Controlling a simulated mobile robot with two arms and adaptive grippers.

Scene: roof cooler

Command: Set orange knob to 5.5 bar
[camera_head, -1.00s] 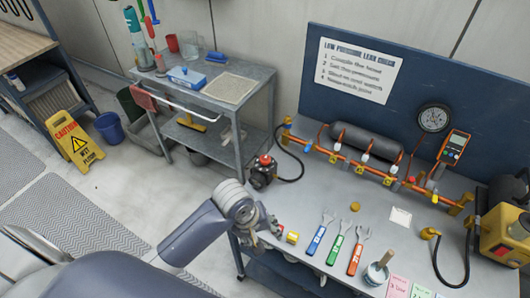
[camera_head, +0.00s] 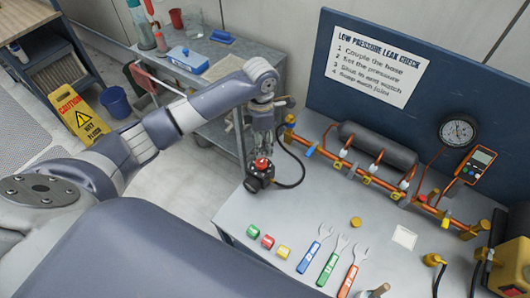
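The orange-red knob (camera_head: 262,163) sits on top of a black regulator body (camera_head: 258,179) at the left end of the bench. My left gripper (camera_head: 263,153) points down directly above the knob, with its fingertips at or just over it. I cannot tell whether they touch it or how far apart they are. My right gripper is not in view.
A black hose (camera_head: 298,167) runs from the regulator to the orange pipe rig (camera_head: 365,178). Coloured fittings (camera_head: 267,241) and several wrenches (camera_head: 328,261) lie in front. A grey cart (camera_head: 213,70) stands behind my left arm.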

